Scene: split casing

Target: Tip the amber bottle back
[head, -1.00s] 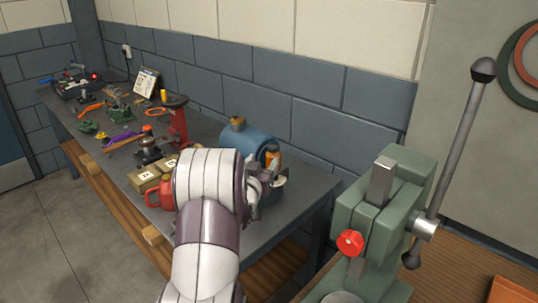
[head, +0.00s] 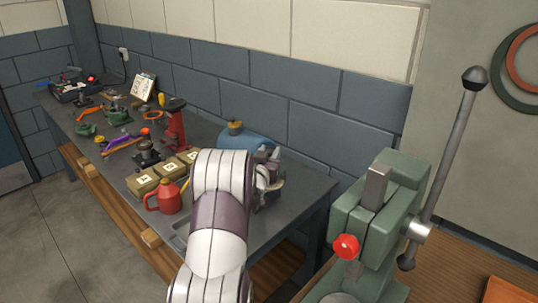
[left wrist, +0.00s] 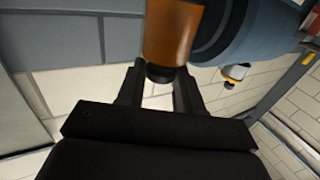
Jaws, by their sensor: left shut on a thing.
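The amber bottle (left wrist: 170,35) shows in the left wrist view, with its dark cap end (left wrist: 160,73) between the two fingers. My left gripper (left wrist: 158,88) is shut on it there. In the head view my left gripper (head: 268,175) is above the near right end of the long grey bench. My arm and hand hide the bottle in that view. I cannot tell exactly how far it leans or whether its base touches anything. My right gripper is not in view.
A blue tank (head: 247,141) is close behind my left gripper. A red can (head: 164,198) and small numbered boxes (head: 143,182) stand to its left. A green press (head: 375,215) with a long lever stands at right. The bench's front edge is bare near the can.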

